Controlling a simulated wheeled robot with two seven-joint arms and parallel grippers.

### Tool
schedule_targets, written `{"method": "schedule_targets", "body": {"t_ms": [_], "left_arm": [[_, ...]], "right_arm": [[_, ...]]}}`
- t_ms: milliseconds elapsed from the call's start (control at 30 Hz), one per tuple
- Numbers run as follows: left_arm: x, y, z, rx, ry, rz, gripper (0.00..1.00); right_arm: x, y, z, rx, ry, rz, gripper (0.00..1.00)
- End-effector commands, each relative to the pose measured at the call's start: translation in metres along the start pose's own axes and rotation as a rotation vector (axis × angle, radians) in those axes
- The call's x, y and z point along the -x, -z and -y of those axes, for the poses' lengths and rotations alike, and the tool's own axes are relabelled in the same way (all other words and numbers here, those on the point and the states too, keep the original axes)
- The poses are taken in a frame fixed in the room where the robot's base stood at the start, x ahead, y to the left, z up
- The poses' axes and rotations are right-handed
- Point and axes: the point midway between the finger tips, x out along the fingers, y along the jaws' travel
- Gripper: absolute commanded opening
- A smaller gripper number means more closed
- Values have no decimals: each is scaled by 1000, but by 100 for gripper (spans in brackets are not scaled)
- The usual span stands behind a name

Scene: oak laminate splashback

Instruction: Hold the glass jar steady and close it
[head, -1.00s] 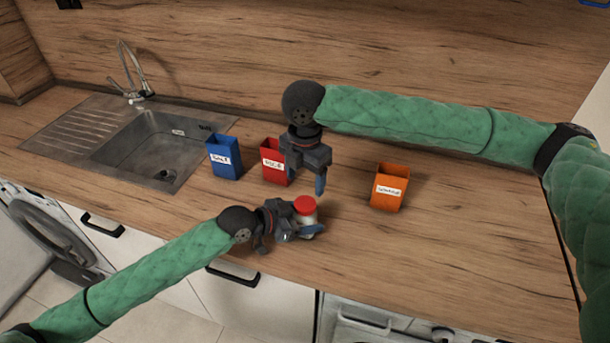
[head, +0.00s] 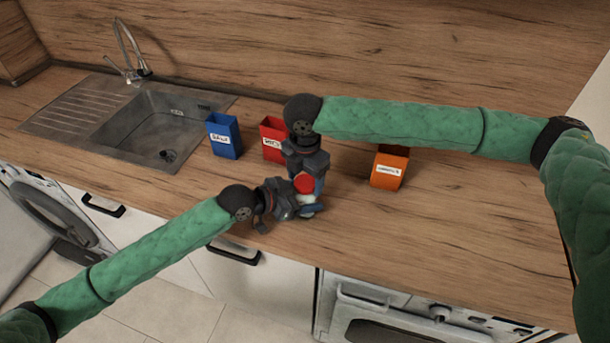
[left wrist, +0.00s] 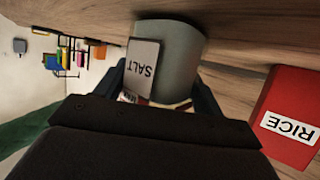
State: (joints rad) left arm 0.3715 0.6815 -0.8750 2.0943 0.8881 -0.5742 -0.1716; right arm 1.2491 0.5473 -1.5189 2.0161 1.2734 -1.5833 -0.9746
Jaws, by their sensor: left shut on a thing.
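A jar with a red lid (head: 304,184) stands near the counter's front edge. My left gripper (head: 308,208) is shut on the jar from the left. In the left wrist view the jar (left wrist: 178,55) is a pale grey cylinder with a SALT label (left wrist: 141,67), upside down in the picture, between dark fingers. My right gripper (head: 307,180) points down right behind the red lid, with a blue finger close to the lid's right side. Its other finger is hidden, so I cannot tell whether it touches the lid. How the lid seats on the jar is unclear.
A blue bin (head: 223,136), a red bin (head: 271,139) and an orange bin (head: 389,168) stand behind on the wooden counter (head: 455,215). The red bin, labelled RICE, also shows in the left wrist view (left wrist: 290,115). A sink (head: 155,128) is at the left.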

Motion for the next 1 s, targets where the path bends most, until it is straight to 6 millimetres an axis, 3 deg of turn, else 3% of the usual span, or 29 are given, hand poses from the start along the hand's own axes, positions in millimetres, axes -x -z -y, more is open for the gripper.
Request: {"method": "schedule_targets", "body": {"t_ms": [33,233,367,533,667,700,800,1000], "left_arm": [[0,0,0,0,1,1,5],[0,0,0,0,1,1,5],[0,-1,0,0,0,1,5],[0,-1,0,0,0,1,5],[0,0,0,0,0,1,5],[0,0,0,0,0,1,5],[0,-1,0,0,0,1,5],[0,-1,0,0,0,1,5]], "right_arm": [[0,0,0,0,0,0,60],[0,0,0,0,0,0,22],[0,0,0,-17,0,0,22],[0,0,0,-163,0,0,22],[0,0,0,-153,-1,1,22],[0,0,0,-153,-1,1,53],[0,0,0,-152,-1,1,73],[0,0,0,-152,-1,0,75]]}}
